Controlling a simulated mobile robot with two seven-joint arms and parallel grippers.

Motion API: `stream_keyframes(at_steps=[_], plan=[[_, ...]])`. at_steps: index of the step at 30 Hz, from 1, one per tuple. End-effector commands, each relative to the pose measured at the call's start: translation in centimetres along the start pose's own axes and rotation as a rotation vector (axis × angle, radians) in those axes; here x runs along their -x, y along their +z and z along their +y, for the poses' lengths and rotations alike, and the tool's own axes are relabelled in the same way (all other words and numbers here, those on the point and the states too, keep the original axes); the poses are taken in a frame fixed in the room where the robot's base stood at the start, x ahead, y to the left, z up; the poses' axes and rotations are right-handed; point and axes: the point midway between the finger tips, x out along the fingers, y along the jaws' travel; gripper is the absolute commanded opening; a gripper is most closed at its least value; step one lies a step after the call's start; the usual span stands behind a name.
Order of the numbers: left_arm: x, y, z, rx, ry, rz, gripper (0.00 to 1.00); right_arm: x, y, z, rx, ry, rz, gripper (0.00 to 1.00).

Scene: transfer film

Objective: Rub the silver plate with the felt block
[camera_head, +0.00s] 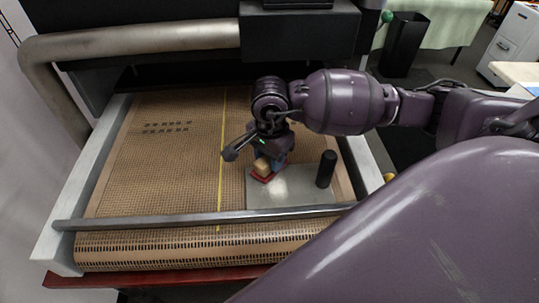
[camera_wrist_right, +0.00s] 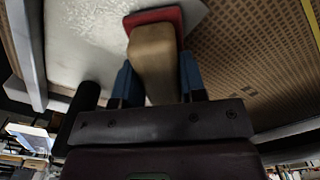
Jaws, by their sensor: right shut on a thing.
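The silver plate (camera_head: 295,190) lies flat on the tan perforated belt, near the front right; its pale, mottled surface also shows in the right wrist view (camera_wrist_right: 82,38). The felt block (camera_head: 262,169) is a wooden block with a red felt base. My right gripper (camera_head: 269,163) is shut on its wooden part, with a blue finger on each side in the right wrist view (camera_wrist_right: 157,78). The red felt faces down at the plate's far left corner. I cannot tell whether it touches the plate. My left gripper is not in view.
A black cylinder (camera_head: 326,168) stands upright at the plate's right side. A metal bar (camera_head: 150,219) crosses the belt in front of the plate. A yellow line (camera_head: 221,150) runs along the belt (camera_head: 160,170), which is clear to the left. A thick pipe (camera_head: 140,42) lies behind.

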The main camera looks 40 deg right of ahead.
Motion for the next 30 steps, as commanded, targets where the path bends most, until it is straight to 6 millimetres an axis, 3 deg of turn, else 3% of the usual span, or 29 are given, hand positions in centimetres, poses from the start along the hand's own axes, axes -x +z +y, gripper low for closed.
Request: stream_keyframes(at_steps=[17,30], plan=[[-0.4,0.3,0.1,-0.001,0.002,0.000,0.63,-0.6,0.1,0.1,0.001,0.000,0.000,0.19],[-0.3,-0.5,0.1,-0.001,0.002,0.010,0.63,-0.4,2.1,2.1,0.002,0.000,0.000,0.19]])
